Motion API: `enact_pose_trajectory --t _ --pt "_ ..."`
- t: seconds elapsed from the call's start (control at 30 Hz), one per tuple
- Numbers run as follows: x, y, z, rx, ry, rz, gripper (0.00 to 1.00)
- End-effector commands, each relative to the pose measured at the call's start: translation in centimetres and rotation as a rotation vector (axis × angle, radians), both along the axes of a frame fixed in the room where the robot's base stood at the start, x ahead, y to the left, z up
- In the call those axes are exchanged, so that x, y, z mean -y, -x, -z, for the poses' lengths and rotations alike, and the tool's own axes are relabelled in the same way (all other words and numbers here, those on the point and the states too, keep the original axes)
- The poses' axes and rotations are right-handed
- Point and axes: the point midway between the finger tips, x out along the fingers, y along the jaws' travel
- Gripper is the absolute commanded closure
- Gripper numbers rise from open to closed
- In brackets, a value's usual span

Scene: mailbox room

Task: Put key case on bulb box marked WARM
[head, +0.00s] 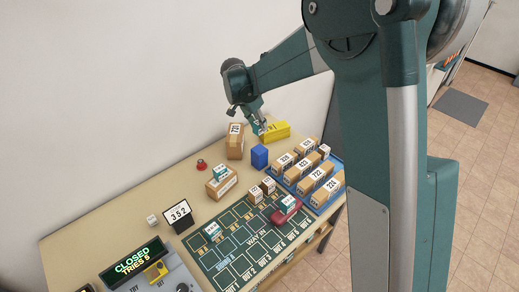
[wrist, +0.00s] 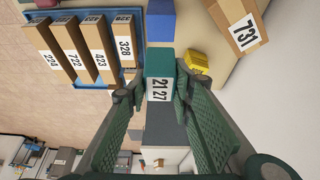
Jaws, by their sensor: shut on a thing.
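My gripper (head: 260,125) is low over the far end of the counter. I cannot tell whether the held block touches anything below.
A carton marked 731 (head: 235,146) and a blue block (head: 259,157) stand near my gripper. A blue tray (head: 333,160) holds several numbered cartons.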

Motion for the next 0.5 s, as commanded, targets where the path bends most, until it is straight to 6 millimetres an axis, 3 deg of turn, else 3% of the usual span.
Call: enact_pose_trajectory --t 0.17,0.5 --pt "0.0 0.0 1.0 0.000 0.000 0.000 0.89" --pt "0.0 0.0 5.4 0.000 0.000 0.000 0.89"
